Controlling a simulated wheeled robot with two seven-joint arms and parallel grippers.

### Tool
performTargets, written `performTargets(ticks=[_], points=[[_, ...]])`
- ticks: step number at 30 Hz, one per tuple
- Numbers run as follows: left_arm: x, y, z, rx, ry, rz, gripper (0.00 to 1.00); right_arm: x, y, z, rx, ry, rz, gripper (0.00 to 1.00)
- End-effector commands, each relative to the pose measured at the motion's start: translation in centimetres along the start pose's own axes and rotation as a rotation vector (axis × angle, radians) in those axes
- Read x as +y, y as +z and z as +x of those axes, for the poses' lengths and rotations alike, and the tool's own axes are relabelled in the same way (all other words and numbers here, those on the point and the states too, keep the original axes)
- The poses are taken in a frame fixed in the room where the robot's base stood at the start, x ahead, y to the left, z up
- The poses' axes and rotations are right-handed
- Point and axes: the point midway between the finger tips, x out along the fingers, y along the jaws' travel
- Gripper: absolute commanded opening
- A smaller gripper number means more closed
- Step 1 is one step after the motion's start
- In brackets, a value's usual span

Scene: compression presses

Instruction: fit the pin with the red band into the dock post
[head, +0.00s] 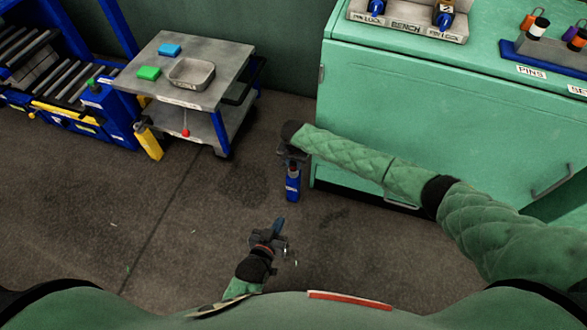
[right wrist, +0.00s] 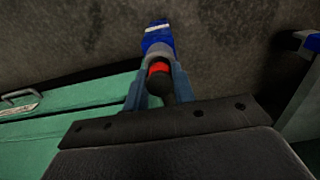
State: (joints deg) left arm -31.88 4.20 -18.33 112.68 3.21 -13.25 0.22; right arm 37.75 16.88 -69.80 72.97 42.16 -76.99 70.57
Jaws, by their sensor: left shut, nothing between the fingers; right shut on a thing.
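The pin with the red band (right wrist: 159,69) is in my right gripper (right wrist: 155,85). In the right wrist view its dark end and red band lie between the two fingers, and its blue end with a white label points away. In the head view the blue part of this pin (head: 293,186) hangs below my right gripper (head: 292,160), over the floor beside the green cabinet. The red band is hidden there. My left gripper (head: 279,228) is shut and empty, low in the middle of the head view. I cannot pick out the dock post for certain.
A grey cart (head: 222,85) carries a blue block, a green block and a metal tray. A blue roller machine (head: 115,115) with a yellow cylinder (head: 149,142) stands left. The green cabinet (head: 430,110) bears a pin-lock bench (head: 405,24) and a pins rack (head: 545,52). Floor between is clear.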

Motion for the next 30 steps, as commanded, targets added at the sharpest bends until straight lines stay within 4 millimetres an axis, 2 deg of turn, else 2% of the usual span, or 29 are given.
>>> performTargets(ticks=[30], points=[[0.4, -2.0, -0.8, 0.0, 0.0, 0.0, 0.0, 0.0, 0.0, -1.8, 0.0, 0.0, 0.0, 0.02]])
